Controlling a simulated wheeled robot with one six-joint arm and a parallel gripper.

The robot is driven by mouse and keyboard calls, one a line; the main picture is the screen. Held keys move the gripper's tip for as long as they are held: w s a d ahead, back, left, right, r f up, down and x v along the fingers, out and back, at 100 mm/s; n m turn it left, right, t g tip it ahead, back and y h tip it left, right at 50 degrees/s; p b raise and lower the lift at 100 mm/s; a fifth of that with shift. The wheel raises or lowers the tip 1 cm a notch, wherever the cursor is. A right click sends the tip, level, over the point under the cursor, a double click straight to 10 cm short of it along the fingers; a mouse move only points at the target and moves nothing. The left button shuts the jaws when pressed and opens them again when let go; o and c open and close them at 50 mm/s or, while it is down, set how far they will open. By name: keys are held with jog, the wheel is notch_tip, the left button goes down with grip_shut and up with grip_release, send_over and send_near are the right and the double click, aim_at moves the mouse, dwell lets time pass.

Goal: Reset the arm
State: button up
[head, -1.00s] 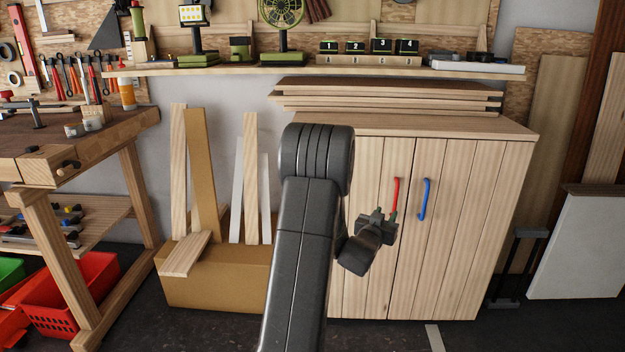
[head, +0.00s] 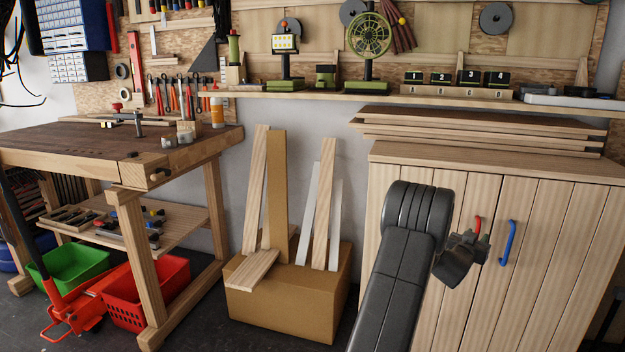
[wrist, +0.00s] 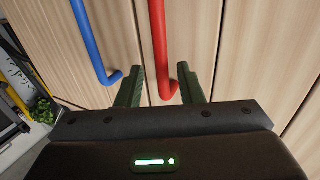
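My gripper (wrist: 163,88) is open, its two green fingers apart in the wrist view. The lower end of the red handle (wrist: 159,45) shows between the fingers; I see no finger closed on it, and cannot tell whether one touches it. In the head view my gripper (head: 468,240) is small and dark, in front of the cabinet door by the red handle (head: 478,226). My arm is bent, reaching up from the bottom edge. The blue handle (head: 508,242) is on the right door, and it also shows in the wrist view (wrist: 92,40). Both cabinet doors look shut.
The cabinet (head: 555,260) has stacked boards (head: 480,130) on top. A cardboard box (head: 285,305) with wood offcuts stands left of it. Farther left are a workbench (head: 90,145), a green crate (head: 75,262) and a red crate (head: 150,295). Dark floor shows between workbench and box.

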jog(key=shift+w+d, duration=0.4)
jog(key=shift+s+a, duration=0.1)
